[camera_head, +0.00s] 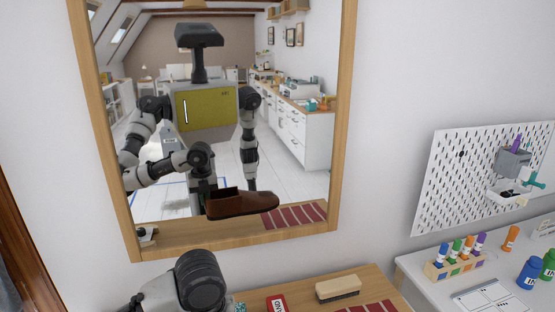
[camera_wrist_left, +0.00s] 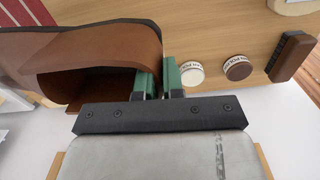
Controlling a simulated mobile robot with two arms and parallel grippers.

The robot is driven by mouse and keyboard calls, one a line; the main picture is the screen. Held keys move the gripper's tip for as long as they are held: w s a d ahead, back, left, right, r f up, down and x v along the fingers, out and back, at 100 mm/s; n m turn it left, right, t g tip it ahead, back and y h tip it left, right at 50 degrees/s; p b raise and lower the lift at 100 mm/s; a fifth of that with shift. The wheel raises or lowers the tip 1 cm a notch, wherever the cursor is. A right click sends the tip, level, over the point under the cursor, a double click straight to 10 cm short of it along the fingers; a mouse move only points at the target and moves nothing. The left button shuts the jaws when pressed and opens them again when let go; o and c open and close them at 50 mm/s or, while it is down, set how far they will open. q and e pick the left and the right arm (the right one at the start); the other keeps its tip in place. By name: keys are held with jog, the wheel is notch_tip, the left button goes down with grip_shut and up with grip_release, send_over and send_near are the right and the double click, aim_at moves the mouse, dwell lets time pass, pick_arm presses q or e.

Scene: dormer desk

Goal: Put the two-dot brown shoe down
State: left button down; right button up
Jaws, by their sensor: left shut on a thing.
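A brown leather shoe (camera_wrist_left: 110,55) fills the upper left of the left wrist view, its dark opening facing the camera. My left gripper (camera_wrist_left: 160,80) has its green fingers closed on the shoe's rim at one end, with one finger by the opening. In the head view the shoe (camera_head: 243,204) shows only in the mirror, held level in front of my reflected body. My left arm comes in at the bottom; its gripper is below the frame there. No dots are visible on the shoe. My right gripper is not seen.
The wooden desk holds a red-and-white box (camera_head: 277,304), a brush (camera_head: 338,289) and a red striped mat (camera_head: 372,307). Two round tins, one white-topped (camera_wrist_left: 192,74) and one brown-topped (camera_wrist_left: 238,67), stand near the fingers. A framed mirror (camera_head: 342,120) stands behind the desk.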

pick_arm(q)
jog(key=s+a+m, duration=0.2)
jog(key=s+a, duration=0.4)
jog(key=shift+s+f, duration=0.2)
jog(key=shift+f, duration=0.05)
jog(key=shift+w+a+r, duration=0.1)
jog(key=shift+a, duration=0.05)
dwell(1.1)
